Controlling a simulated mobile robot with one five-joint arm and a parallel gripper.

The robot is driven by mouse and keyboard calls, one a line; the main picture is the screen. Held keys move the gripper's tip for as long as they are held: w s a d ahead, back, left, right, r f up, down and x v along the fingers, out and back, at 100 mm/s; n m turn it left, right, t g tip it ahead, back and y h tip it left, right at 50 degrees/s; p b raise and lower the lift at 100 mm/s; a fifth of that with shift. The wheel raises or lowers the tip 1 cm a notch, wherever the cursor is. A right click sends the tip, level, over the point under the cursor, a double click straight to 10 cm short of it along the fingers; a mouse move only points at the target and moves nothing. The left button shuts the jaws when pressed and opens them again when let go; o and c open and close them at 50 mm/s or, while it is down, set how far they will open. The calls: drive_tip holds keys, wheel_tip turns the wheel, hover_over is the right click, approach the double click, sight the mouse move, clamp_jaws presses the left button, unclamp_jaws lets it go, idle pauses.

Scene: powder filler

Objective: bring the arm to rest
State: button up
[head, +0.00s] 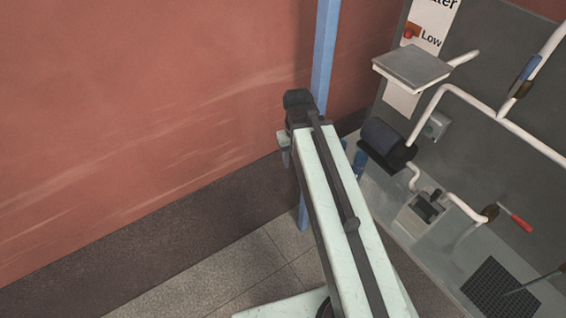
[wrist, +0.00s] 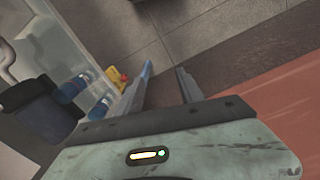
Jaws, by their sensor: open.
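My arm (head: 345,215) reaches up from the bottom of the head view, with its dark wrist end near the blue post and the red wall. In the wrist view my gripper (wrist: 164,72) has its two fingers spread apart. In the head view the fingers are mostly hidden by my arm.
A blue post (head: 325,60) stands close behind my wrist, before the red wall (head: 130,110). At right is a grey machine panel with white pipes (head: 500,120), a dark cylinder (head: 386,140) and a red-handled lever (head: 520,222). Floor (head: 245,265) shows at lower left.

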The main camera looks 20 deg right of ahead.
drive_tip(key=a, duration=0.5)
drive_tip(key=shift+s, duration=0.2)
